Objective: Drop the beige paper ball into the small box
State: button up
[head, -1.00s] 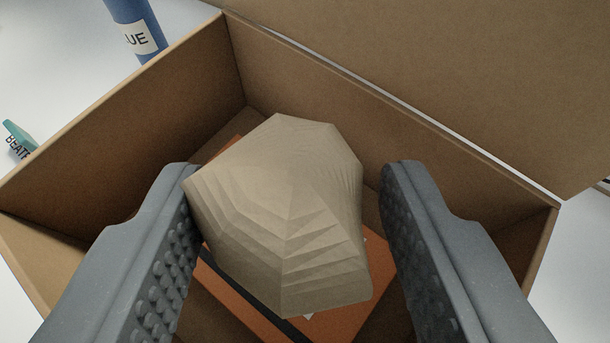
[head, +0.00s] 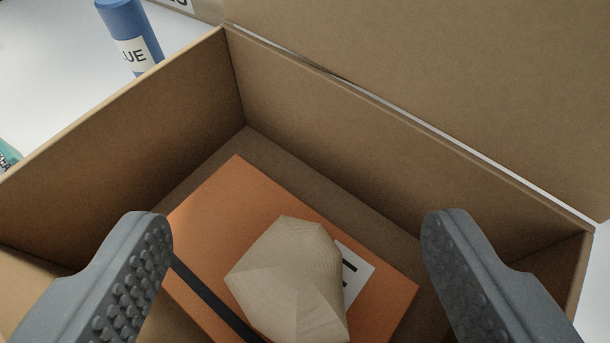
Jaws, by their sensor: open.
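The beige paper ball (head: 285,275) is a faceted, crumpled lump inside the small box. It appears to rest on an orange item with a dark band and a white label; whether it touches it is hard to tell. The small box (head: 340,120) is brown cardboard with its lid open at the back right. My gripper (head: 297,235) is open, with one grey studded finger on each side of the ball, clear of it. The fingers are over the box opening and nothing is between them in contact.
The orange item (head: 215,205) lies flat on the box floor. A blue cylinder with a partly readable label (head: 118,22) stands on the white surface beyond the box's left wall. A teal object (head: 8,156) shows at the left edge. The raised lid (head: 480,75) fills the upper right.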

jog(key=p+v, duration=0.2)
jog(key=v, duration=1.1)
jog(key=shift+s, duration=0.3)
jog(key=shift+r, duration=0.1)
jog(key=w+a+r+t+h, duration=0.1)
jog(key=w+r+h, duration=0.3)
jog(key=r, duration=0.8)
jog(key=w+a+r+h, duration=0.1)
jog(key=w+r+h, duration=0.1)
jog(key=w+r, duration=0.75)
jog(key=s+a+r+m+t, duration=0.1)
jog(key=s+a+r, duration=0.1)
jog(key=a+r, duration=0.55)
jog(key=s+a+r+m, duration=0.1)
jog(key=a+r, duration=0.4)
jog(key=r, duration=0.6)
jog(key=s+a+r+y, duration=0.2)
jog(key=s+a+r, duration=0.3)
jog(key=a, duration=0.6)
jog(key=s+a+r+n+t+y, duration=0.1)
jog(key=s+a+r+y, duration=0.2)
jog(key=a, duration=0.9)
jog(key=s+r, duration=0.3)
jog(key=r, duration=0.1)
jog(key=shift+a+n+y, duration=0.2)
jog(key=shift+n+y, duration=0.1)
